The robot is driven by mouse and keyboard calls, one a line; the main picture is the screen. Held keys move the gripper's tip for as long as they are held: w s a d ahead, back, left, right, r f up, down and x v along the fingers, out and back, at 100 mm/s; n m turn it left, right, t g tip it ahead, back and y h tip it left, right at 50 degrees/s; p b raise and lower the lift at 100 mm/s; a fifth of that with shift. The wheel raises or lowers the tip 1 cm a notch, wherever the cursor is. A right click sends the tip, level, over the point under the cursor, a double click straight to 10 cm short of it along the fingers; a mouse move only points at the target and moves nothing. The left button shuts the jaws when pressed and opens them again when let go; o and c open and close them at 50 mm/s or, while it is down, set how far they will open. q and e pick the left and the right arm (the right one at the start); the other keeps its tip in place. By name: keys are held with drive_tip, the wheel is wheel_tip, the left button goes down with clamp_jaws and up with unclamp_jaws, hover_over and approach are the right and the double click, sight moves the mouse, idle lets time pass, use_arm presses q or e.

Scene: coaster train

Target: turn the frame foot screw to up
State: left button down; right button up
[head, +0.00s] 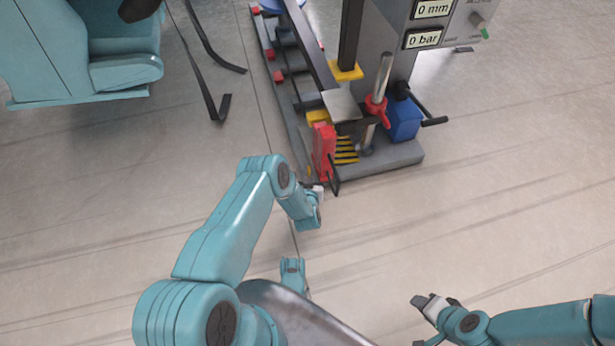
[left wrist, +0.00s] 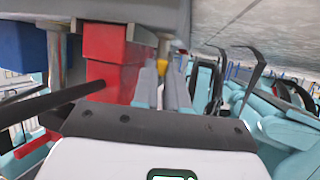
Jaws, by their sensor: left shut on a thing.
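The machine frame (head: 400,158) stands on the floor at upper middle in the head view. My left gripper (head: 319,189) is at the foot of its red block (head: 323,148), beside a thin black bent lever (head: 336,178). My left gripper is shut on the frame foot screw, which the fingers mostly hide. My right gripper (head: 428,302) is apart at lower right; its jaw state is unclear.
A red-handled steel post (head: 378,100), a blue block (head: 404,118) and a black handle (head: 433,121) are on the frame's right side. A track (head: 290,60) runs away behind it. A teal seat (head: 115,55) stands at upper left. The floor in front is clear.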

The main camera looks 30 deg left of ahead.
use_arm(q)
drive_tip(key=shift+w+d+n+g+y, duration=0.1)
drive_tip(key=shift+w+n+g+y, duration=0.05)
drive_tip(key=shift+n+g+y, duration=0.45)
drive_tip(key=shift+w+d+n+g+y, duration=0.15)
drive_tip(key=shift+n+g+y, duration=0.25)
drive_tip(key=shift+n+y, duration=0.35)
drive_tip(key=shift+r, duration=0.1)
drive_tip(key=c, duration=1.2)
unclamp_jaws()
drive_tip(key=shift+o, duration=0.2)
